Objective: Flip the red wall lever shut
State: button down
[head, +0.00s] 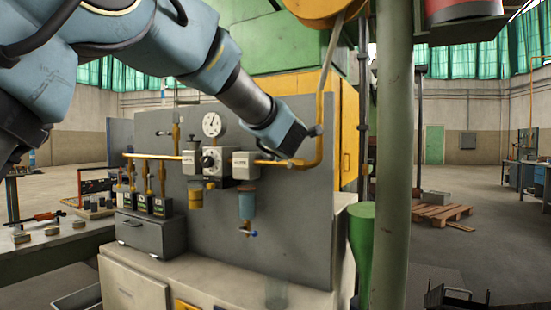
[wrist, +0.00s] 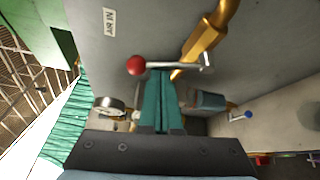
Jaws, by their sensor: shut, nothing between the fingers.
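The lever shows in the wrist view as a red ball knob (wrist: 136,65) on a thin metal rod. The rod runs right to a yellow pipe (wrist: 203,45) along the grey panel (wrist: 150,25). My gripper (wrist: 160,74) has its teal fingers together, with nothing between them. The fingertips lie right at the rod, just right of the knob; I cannot tell if they touch it. In the head view my gripper (head: 298,150) is at the right part of the panel (head: 290,205), by the yellow pipe (head: 325,100). The red knob is hidden there.
A green-grey post (head: 392,160) stands close on the right.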

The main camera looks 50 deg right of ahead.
jog(key=shift+s+d+r+m+t, duration=0.15)
jog(key=shift+s+m+t, duration=0.25)
jog(key=shift+s+m, duration=0.3)
dwell(0.5)
